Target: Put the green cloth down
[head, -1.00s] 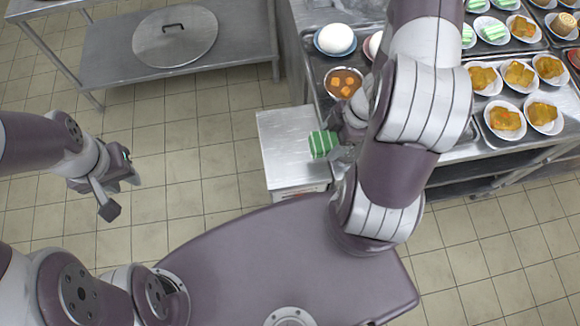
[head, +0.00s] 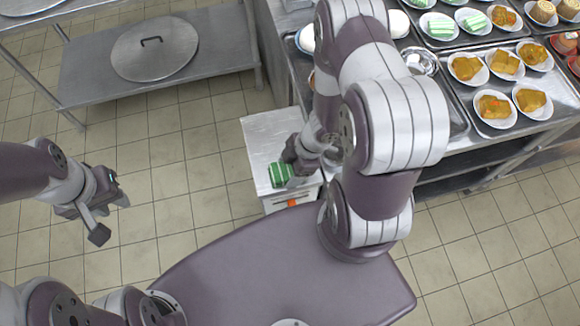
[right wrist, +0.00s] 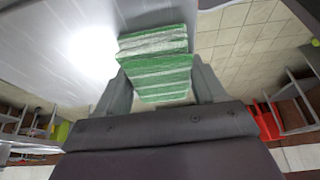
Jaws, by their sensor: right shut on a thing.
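The green cloth (head: 281,174) is a folded bundle with white stripes. It is at the front part of the pale metal top of a small cabinet (head: 262,132). My right gripper (head: 289,168) is shut on it, and in the right wrist view the cloth (right wrist: 160,75) sits between the two fingers (right wrist: 160,88). I cannot tell whether the cloth touches the top. My left gripper (head: 104,218) hangs empty over the floor at the left; its finger gap is not clear.
A steel counter at the right holds trays with plates of food (head: 495,105) and a metal bowl (head: 420,62). A low steel shelf (head: 210,80) with a round lid (head: 155,48) stands at the back left. The tiled floor (head: 180,190) between is clear.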

